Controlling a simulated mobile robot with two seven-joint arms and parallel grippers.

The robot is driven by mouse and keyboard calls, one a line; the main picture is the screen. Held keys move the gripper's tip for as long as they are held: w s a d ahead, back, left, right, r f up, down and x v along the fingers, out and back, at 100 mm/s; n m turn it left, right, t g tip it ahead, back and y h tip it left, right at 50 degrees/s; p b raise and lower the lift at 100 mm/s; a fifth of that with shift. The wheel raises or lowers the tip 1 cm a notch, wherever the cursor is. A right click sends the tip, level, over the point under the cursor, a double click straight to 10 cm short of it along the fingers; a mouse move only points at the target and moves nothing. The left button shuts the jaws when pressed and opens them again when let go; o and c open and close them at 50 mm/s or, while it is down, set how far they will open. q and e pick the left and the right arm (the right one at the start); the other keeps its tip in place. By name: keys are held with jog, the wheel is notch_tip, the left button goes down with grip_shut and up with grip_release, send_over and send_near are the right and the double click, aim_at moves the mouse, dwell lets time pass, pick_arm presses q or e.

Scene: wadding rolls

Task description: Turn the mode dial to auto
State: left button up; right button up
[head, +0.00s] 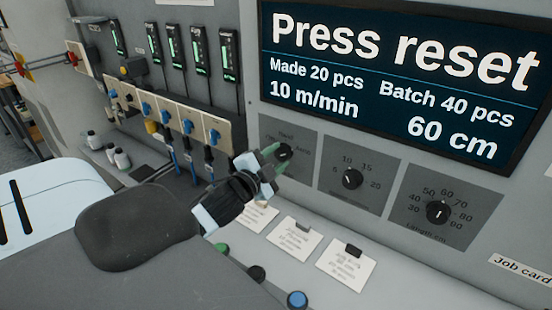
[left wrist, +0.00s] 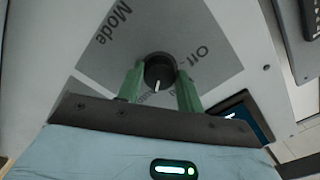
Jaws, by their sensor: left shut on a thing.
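The round black mode dial (head: 284,153) is on a dark grey plate below the screen, with the labels Off, Hand and Auto around it. My left gripper (head: 272,158) is shut on it, with a green finger on each side. In the left wrist view, the dial (left wrist: 158,70) sits between the fingertips of my left gripper (left wrist: 160,84). Its white mark points down towards the palm, about a quarter turn from Off, on the Auto side. The Auto label is hidden there. My right gripper is not in view.
The screen (head: 400,82) reads "Press reset". A speed dial (head: 352,179) and a length dial (head: 438,212) are to the right. A blue button (head: 297,299), a black button (head: 256,274) and a green button (head: 221,248) lie below, near paper cards (head: 294,240).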

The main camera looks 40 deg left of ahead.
pick_arm(q)
jog(key=shift+m, duration=0.4)
jog(key=o, duration=1)
jog(key=shift+s, duration=0.1)
jog(key=shift+s+d+b, duration=0.2)
jog(key=shift+s, duration=1.7)
jog(key=shift+s+d+b, duration=0.2)
jog(key=shift+s, duration=1.7)
